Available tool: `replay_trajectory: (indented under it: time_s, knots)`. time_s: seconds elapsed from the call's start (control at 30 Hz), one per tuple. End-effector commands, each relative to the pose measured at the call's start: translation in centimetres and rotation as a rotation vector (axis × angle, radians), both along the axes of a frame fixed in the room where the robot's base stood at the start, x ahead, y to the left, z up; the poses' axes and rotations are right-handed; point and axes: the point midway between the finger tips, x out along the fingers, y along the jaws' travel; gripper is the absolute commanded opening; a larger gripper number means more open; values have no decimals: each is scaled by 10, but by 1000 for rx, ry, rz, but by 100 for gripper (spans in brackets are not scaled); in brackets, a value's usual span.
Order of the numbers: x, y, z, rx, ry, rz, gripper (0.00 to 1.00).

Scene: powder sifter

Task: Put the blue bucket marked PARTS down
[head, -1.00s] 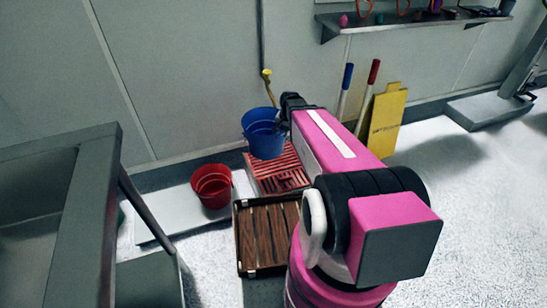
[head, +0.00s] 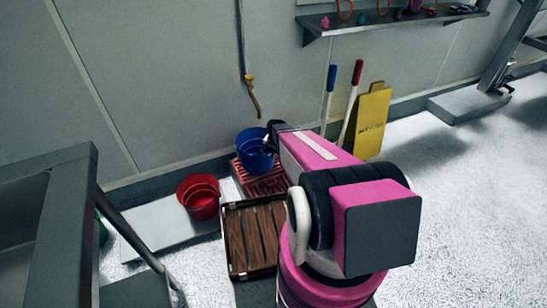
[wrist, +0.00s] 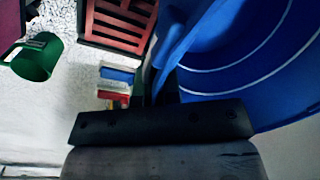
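The blue bucket (head: 254,158) is upright at the back of the red slatted grate (head: 266,184), near the wall. I cannot tell whether its base touches the grate or hangs slightly above it. My gripper (head: 272,130) is at the bucket's right rim, partly hidden by my pink arm. In the wrist view, the bucket's blue wall (wrist: 250,55) fills the right side, and a blue edge runs down to the dark gripper. The gripper appears shut on the bucket's rim or handle. The PARTS marking is not visible.
A red bucket (head: 199,199) stands left of the grate on a pale platform (head: 150,232). A brown slatted crate (head: 252,240) is in front. A yellow sign (head: 372,124) and two handles lean against the wall at right. A green container (wrist: 38,57) shows in the wrist view.

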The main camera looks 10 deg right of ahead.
Motion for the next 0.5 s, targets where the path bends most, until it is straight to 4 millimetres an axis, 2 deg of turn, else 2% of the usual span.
replay_trajectory:
  time_s: [0.03,0.23,0.33,0.5]
  knots:
    - [15,-5,-9,1,-1,-1,0]
    - [49,-22,-32,0,0,-1,0]
    - [59,-28,-39,0,0,0,0]
    - [61,-29,-47,1,1,1,0]
